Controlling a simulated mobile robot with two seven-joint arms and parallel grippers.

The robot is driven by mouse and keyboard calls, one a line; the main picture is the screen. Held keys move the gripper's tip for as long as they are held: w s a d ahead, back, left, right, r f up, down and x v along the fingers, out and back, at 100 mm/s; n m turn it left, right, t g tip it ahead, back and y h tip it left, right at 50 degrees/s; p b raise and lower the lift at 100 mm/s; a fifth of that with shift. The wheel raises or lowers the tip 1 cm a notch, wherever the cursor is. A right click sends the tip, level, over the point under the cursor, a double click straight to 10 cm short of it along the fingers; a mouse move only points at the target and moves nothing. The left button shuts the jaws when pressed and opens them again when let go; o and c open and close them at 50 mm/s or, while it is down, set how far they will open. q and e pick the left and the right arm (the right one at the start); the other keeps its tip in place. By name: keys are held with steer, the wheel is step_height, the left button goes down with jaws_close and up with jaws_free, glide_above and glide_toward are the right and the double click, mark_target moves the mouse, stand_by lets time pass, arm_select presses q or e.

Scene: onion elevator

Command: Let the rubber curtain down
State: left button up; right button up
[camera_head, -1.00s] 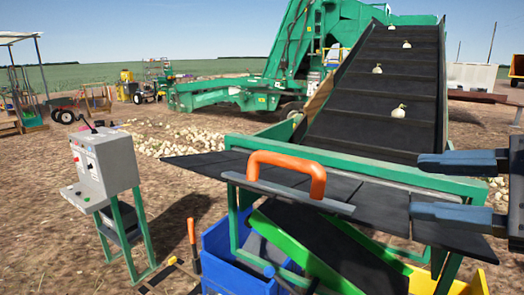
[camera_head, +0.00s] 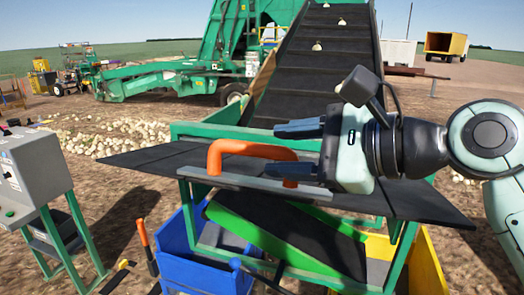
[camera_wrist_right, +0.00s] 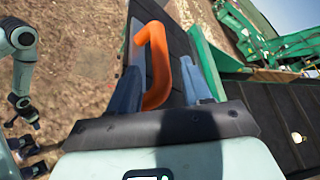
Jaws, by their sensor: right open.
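The rubber curtain (camera_head: 150,160) is a row of black flaps held out nearly flat in front of the green elevator frame. A grey bar (camera_head: 225,181) with an orange handle (camera_head: 235,148) runs along it. My right gripper (camera_head: 276,150) is open at the right part of the handle. In the right wrist view the handle (camera_wrist_right: 157,60) stands between the two fingers of my right gripper (camera_wrist_right: 160,72), which are not closed on it. Parts of my other arm show at the left edge there; its jaw state is unclear.
A black conveyor (camera_head: 310,75) carrying a few onions rises behind the curtain. Below are a green-edged chute (camera_head: 260,235), a blue bin (camera_head: 190,265) and a yellow bin (camera_head: 428,265). A grey control box (camera_head: 35,170) stands at the left.

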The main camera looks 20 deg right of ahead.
steer(key=shift+x, duration=2.25)
steer(key=shift+c, duration=0.4)
jaws_close()
